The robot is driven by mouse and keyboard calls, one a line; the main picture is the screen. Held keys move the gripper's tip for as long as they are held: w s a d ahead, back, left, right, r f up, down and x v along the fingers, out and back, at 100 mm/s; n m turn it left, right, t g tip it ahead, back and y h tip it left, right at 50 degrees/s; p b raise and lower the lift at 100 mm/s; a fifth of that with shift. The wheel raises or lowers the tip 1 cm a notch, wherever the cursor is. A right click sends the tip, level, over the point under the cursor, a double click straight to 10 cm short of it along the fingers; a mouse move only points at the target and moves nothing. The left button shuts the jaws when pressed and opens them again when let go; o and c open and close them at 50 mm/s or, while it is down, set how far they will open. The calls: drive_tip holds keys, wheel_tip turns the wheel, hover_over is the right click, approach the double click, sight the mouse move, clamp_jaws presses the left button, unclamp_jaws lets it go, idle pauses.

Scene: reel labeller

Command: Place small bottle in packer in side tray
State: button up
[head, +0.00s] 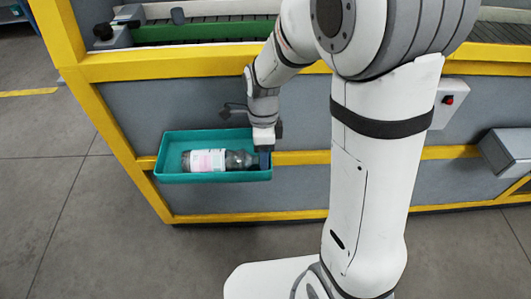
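A small dark bottle (208,160) with a white and pink label lies on its side in the teal side tray (165,146). The tray is fixed to the front of the yellow-framed machine. My gripper (263,159) points down at the tray's right end, just right of the bottle's dark right end. Its fingers are small and partly dark here, so I cannot tell whether they are open or shut, or whether they touch the bottle.
The yellow and grey machine (200,66) fills the back, with a green conveyor strip (205,31) on top. A control box with a red button (448,100) and a grey box (508,150) are at the right. Bare floor (50,190) lies to the left.

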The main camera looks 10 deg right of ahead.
drive_tip(key=shift+r, duration=0.15)
wheel_tip(320, 180, up, 11)
drive_tip(key=w+p, duration=0.2)
drive_tip(key=s+d+r+n+t, duration=0.1)
drive_tip(key=s+d+n+t, duration=0.1)
drive_tip(key=s+d+n, duration=0.3)
drive_tip(key=s+d+r+n+t, duration=0.1)
drive_tip(key=s+d+n, duration=0.3)
drive_tip(key=n, duration=0.9)
drive_tip(key=s+t, duration=0.1)
drive_tip(key=s, duration=0.2)
drive_tip(key=shift+d+n, duration=0.35)
drive_tip(key=shift+n, duration=0.05)
